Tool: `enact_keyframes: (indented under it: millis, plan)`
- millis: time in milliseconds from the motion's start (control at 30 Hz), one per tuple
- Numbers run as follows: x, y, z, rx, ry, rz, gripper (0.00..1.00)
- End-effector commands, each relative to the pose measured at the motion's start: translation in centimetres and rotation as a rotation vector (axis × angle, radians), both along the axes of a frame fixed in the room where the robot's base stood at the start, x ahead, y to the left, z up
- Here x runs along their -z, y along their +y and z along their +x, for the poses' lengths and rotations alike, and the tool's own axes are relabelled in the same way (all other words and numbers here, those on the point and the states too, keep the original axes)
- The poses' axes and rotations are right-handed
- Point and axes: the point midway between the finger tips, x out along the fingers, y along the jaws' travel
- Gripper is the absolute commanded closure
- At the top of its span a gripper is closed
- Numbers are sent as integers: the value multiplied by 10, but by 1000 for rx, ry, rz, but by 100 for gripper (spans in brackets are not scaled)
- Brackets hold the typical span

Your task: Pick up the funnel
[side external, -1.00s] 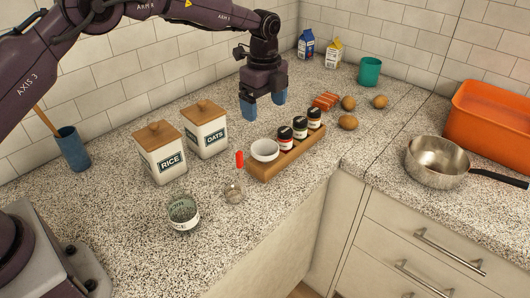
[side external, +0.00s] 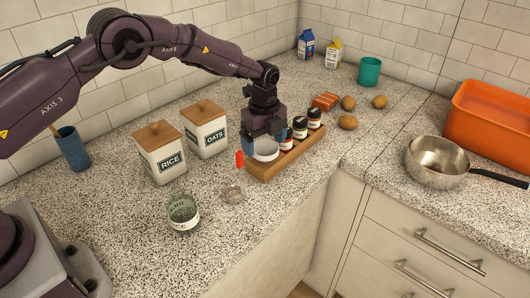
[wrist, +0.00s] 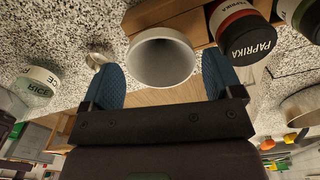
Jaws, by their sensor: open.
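The funnel appears to be the white, round, wide-mouthed piece (side external: 266,154) at the near left end of the wooden spice rack (side external: 292,155). In the wrist view, its white rim and hollow inside (wrist: 160,62) face the camera. My gripper (side external: 265,146) is above the rack at that end, with its blue fingertips apart. In the wrist view, my gripper (wrist: 162,66) has one finger on each side of the white piece. Contact cannot be told. The lower part of the funnel is hidden.
Spice jars, including paprika (wrist: 245,36), stand in the rack right beside the funnel. A red-handled utensil (side external: 233,193) and a glass rice jar (side external: 183,213) lie to the left. Rice (side external: 161,155) and oats (side external: 207,132) canisters stand behind. A steel pan (side external: 437,160) is right.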

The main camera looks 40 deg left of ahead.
Motion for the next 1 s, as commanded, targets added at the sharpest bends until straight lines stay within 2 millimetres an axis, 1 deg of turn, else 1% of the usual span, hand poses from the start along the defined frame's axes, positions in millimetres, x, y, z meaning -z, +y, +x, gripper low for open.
enact_keyframes:
  millis: [33, 133, 233, 400, 433, 467, 500, 533, 867, 1000]
  plan:
    - [9, 0, 0, 1, 2, 0, 15]
    - [19, 0, 0, 1, 0, 0, 15]
    - [23, 0, 0, 1, -1, 0, 15]
    - [23, 0, 0, 0, -1, 0, 15]
    - [23, 0, 0, 0, -1, 0, 17]
    - [23, 0, 0, 0, -1, 0, 24]
    - [23, 0, 0, 0, -1, 0, 33]
    - [23, 0, 0, 0, -1, 0, 39]
    - [22, 0, 0, 0, -2, 0, 39]
    - [16, 0, 1, -1, -4, -1, 39]
